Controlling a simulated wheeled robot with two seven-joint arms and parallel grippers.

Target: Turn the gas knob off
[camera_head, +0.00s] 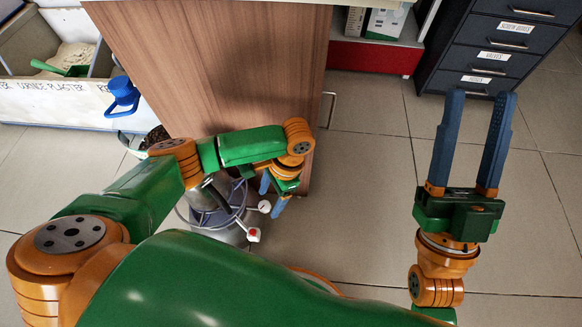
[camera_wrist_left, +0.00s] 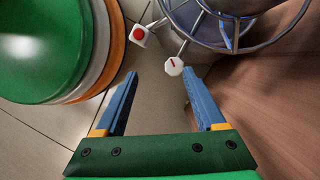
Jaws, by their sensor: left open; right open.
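A metal gas cylinder (camera_head: 212,212) with a ring frame stands on the floor beside the wooden counter, partly hidden by my left arm. Two white fittings stick out from it on thin stems. One is a white block with a red round face (camera_head: 253,235), also in the left wrist view (camera_wrist_left: 139,35). The other is a small white dial-like piece with a red line (camera_wrist_left: 174,66). I cannot tell for certain which is the gas knob. My left gripper (camera_wrist_left: 158,82) is open, the red-lined piece near its right fingertip, with nothing held. My right gripper (camera_head: 480,97) is open and empty.
The wooden counter (camera_head: 215,65) stands close behind the cylinder and my left gripper. A dark drawer cabinet (camera_head: 490,45) is at the back right. Tiled floor at right is clear.

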